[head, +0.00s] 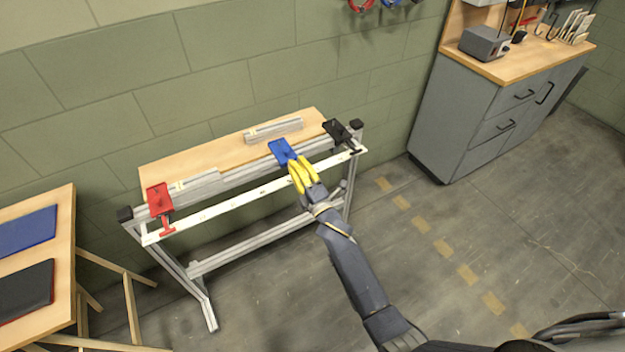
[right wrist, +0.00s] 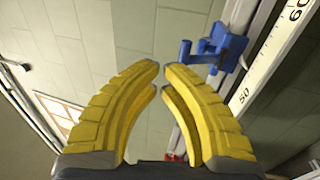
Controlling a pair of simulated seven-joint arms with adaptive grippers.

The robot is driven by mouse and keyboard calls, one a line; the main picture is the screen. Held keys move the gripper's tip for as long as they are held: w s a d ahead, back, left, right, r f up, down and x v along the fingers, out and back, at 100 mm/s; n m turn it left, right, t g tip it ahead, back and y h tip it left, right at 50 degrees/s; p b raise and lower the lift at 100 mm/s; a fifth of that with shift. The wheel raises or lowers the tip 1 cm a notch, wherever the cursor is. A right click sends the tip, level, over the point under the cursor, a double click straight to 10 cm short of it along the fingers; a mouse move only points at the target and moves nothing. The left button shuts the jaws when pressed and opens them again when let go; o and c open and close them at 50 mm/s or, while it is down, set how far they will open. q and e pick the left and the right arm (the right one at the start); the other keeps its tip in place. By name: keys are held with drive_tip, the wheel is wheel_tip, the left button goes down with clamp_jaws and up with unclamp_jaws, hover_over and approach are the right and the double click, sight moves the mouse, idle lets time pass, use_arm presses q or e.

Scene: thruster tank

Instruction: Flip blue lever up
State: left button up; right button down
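The blue lever (head: 282,151) is mounted on the front rail of the wooden-topped bench, between a red and a black one. My right gripper (head: 297,162), with yellow fingers, is right at its front, and the fingers hide part of it in the head view. In the right wrist view the blue lever (right wrist: 222,47) is just beyond the right-hand fingers, with its handle sticking out to the left. The right fingertips (right wrist: 162,68) nearly meet, with a thin gap and nothing between them. Contact with the lever cannot be told. My left gripper is not in view.
The red lever (head: 160,199) is at the bench's left end, its handle hanging down in front. The black lever (head: 337,131) is at the right end. A white ruler strip (head: 247,201) runs along the front. Open floor lies in front of the bench.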

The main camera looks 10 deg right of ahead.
drive_tip(key=s+d+r, duration=0.4)
drive_tip(key=s, duration=0.6)
drive_tip(key=shift+d+r, duration=0.2)
drive_tip(key=shift+r, duration=0.1)
drive_tip(key=shift+s, duration=0.1)
